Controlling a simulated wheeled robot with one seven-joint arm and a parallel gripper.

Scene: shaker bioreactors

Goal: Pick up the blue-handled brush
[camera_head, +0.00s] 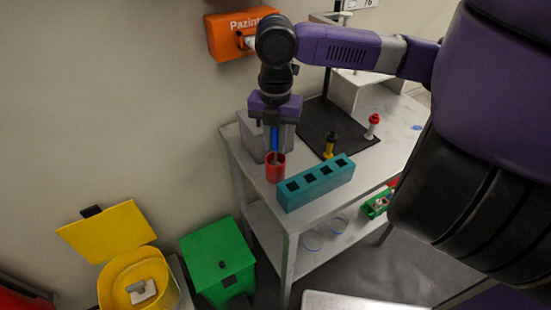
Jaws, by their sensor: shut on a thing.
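The blue-handled brush (275,138) stands upright, its lower end inside the red cup (270,169) near the table's left corner. My gripper (275,122) points down from above and is shut on the upper part of the blue handle. The brush's lower end is hidden by the cup wall, and the fingers cover the top of the handle.
A teal block with square holes (318,184) sits right of the cup. A grey box (252,138) stands behind it. A dark mat (345,147) holds a yellow-and-black piece (330,146) and a red-topped piece (373,126). Yellow (105,235) and green bins (217,262) stand on the floor.

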